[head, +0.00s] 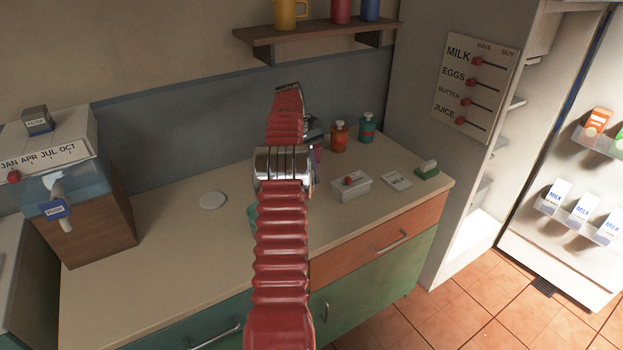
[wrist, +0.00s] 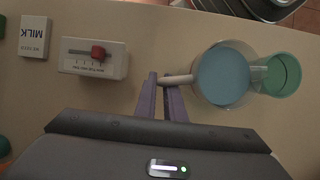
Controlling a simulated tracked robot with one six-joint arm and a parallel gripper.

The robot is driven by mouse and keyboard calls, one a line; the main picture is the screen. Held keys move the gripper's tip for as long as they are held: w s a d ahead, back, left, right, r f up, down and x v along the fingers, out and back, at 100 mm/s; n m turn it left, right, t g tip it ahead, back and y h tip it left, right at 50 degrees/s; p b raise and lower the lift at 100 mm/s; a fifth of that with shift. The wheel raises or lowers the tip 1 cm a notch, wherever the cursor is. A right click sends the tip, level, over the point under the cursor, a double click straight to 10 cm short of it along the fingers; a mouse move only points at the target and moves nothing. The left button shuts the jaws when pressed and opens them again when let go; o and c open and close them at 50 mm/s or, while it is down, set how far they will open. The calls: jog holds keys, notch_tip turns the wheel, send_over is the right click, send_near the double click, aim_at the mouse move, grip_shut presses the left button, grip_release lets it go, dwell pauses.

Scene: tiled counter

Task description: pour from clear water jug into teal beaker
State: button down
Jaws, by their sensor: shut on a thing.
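In the wrist view my gripper (wrist: 161,84) is shut on the pale handle of the clear water jug (wrist: 224,76). The jug is seen from above, with blue water filling most of its round outline. Its spout side points right, at the teal beaker (wrist: 283,76). The jug's edge meets or overlaps the beaker's rim in this view; I cannot tell whether they touch, or how much the jug tilts.
A white box with a red slider (wrist: 94,58) stands left of my gripper, with a milk card (wrist: 34,38) beyond it. Orange (head: 339,137) and teal (head: 367,128) bottles stand at the back. A white disc (head: 212,200) lies on the clear left counter.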

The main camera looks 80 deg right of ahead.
jog(key=shift+w+a+r+g+h, duration=0.3)
jog(key=shift+a+r+g+h, duration=0.25)
jog(key=shift+r, duration=0.2)
jog(key=shift+w+a+r+h, duration=0.25)
jog(key=shift+w+a+r, duration=0.2)
jog(key=shift+a, duration=0.05)
jog(key=shift+w+a+r+m+g+h, duration=0.25)
jog(key=shift+w+a+r, duration=0.2)
jog(key=shift+a, duration=0.25)
jog(key=shift+w+a+r+m+g+h, duration=0.1)
jog(key=shift+w+a+r+m, duration=0.3)
jog(key=shift+a, duration=0.25)
dwell(0.4)
jog(key=shift+r, duration=0.1)
